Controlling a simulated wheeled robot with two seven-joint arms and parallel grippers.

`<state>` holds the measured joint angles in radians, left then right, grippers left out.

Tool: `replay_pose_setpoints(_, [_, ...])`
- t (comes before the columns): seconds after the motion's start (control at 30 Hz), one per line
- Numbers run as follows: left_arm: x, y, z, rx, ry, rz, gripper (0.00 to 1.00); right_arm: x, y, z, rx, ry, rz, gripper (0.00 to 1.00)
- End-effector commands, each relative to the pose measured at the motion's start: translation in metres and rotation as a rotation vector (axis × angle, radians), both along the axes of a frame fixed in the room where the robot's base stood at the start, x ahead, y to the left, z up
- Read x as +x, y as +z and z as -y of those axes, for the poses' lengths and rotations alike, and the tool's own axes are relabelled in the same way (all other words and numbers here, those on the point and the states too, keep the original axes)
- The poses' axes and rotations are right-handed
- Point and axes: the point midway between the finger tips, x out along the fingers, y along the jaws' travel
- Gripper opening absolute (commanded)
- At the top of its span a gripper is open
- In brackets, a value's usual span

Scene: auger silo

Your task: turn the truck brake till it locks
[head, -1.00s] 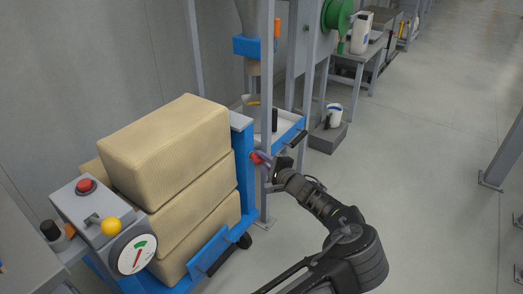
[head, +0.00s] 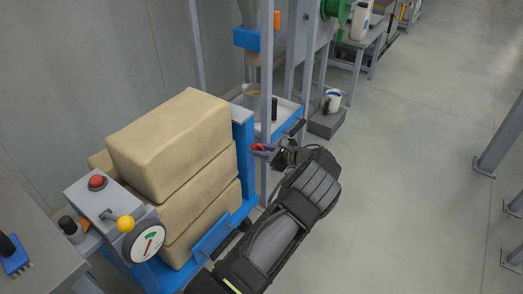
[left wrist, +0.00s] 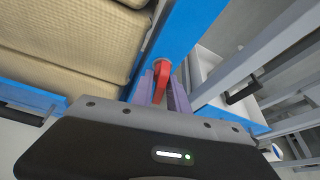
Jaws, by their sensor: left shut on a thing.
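The truck brake is a red lever (head: 257,147) on the blue upright (head: 243,160) of the truck, at the end facing my arm. It also shows in the left wrist view (left wrist: 162,76), pointing toward my gripper from a round pivot on the blue post. My left gripper (head: 266,150) is shut on this lever, with its purple fingers (left wrist: 174,95) on either side of it. The lever's end between the fingers is partly hidden. My right gripper is in neither view.
Tan sacks (head: 172,143) are stacked on the truck. A grey box with a red button (head: 97,183), yellow knob (head: 126,223) and dial stands at left. A grey post (head: 266,100) and a blue-edged tray truck (head: 290,122) stand close behind my gripper.

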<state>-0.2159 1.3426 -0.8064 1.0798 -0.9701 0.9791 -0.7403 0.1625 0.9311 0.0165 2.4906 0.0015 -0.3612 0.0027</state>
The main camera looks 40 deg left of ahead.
Motion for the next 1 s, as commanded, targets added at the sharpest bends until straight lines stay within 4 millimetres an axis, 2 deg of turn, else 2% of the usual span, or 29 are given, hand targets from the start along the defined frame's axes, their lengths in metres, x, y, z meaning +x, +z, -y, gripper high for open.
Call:
replay_pose_setpoints(0.4, [-0.0002,-0.0016,-0.0005,-0.005,0.000,-0.225,0.00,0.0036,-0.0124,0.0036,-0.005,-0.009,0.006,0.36])
replay_pose_setpoints(0.9, [-0.0004,-0.0006,-0.0003,-0.004,0.000,-0.252,0.00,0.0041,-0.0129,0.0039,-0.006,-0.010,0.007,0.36])
replay_pose_setpoints(0.93, [-0.0004,-0.0006,-0.0004,-0.004,0.000,-0.252,0.21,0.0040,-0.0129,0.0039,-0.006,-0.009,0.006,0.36])
replay_pose_setpoints(1.0, [-0.0004,-0.0007,-0.0003,-0.004,0.000,-0.252,0.26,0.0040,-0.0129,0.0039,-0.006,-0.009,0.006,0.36])
